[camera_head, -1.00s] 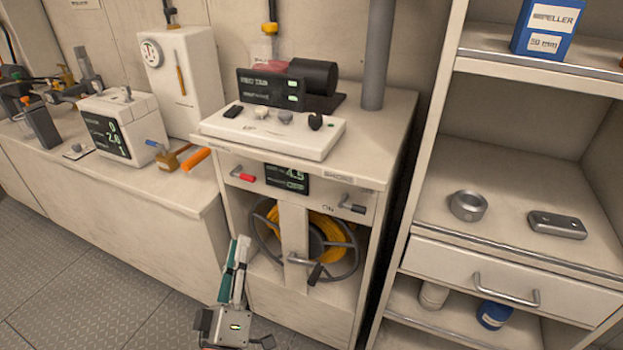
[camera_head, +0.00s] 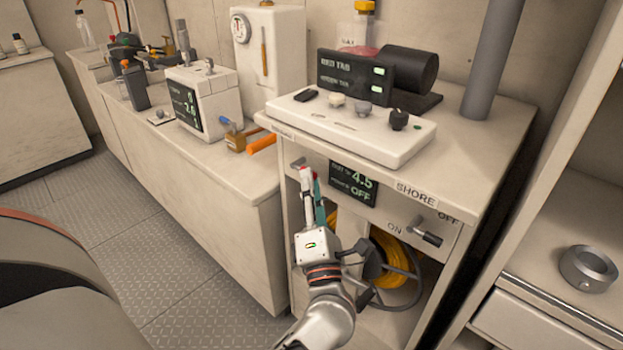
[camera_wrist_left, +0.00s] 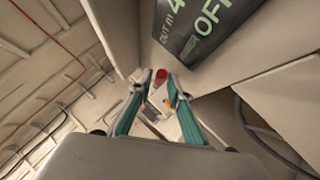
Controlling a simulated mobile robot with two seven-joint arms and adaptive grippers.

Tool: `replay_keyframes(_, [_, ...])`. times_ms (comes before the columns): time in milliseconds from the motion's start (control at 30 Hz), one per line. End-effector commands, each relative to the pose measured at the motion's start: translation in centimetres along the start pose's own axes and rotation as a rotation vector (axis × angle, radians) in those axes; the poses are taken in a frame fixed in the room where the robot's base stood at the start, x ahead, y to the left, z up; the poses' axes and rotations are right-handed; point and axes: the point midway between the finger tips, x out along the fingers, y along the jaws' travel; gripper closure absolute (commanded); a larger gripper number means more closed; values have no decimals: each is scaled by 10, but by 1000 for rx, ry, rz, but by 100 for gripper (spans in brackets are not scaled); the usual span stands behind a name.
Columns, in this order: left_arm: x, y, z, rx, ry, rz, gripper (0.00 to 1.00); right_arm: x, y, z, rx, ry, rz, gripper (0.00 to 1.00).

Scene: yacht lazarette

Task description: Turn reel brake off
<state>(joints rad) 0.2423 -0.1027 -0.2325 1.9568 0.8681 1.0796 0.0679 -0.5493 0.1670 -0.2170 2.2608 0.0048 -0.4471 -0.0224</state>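The reel stands in the open bay of the white cabinet, with a yellow coil (camera_head: 388,258) partly hidden by my left arm. Above it, the front panel has a display (camera_head: 353,184) whose lower line reads OFF. A black-handled lever (camera_head: 427,232) sits at the panel's right, between ON and OFF marks. My left gripper (camera_head: 312,183) is at the panel's left end, fingers pointing up toward it. In the left wrist view its teal-padded fingers (camera_wrist_left: 157,80) are apart, with a red handle (camera_wrist_left: 160,76) showing between their tips. Contact cannot be told. My right gripper is out of view.
A white control box (camera_head: 350,128) with knobs and a black screen unit (camera_head: 355,80) stand on the cabinet top. A counter with instruments (camera_head: 200,100) runs left. Shelves with a metal ring (camera_head: 588,268) stand right. The floor (camera_head: 150,240) at left is clear.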

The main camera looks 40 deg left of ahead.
Motion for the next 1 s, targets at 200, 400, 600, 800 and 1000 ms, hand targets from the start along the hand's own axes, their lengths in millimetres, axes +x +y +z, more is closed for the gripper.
replay_keyframes(200, [14,0,0,3,-1,0,82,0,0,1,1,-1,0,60])
replay_keyframes(400, [15,0,0,3,-1,-1,82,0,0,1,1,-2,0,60])
replay_keyframes(600, [15,0,0,3,-1,-1,100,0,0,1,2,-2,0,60])
replay_keyframes(800, [14,-1,-1,7,-5,2,100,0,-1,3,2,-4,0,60])
replay_keyframes(1000, [12,-6,-4,42,-36,32,100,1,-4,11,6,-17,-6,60])
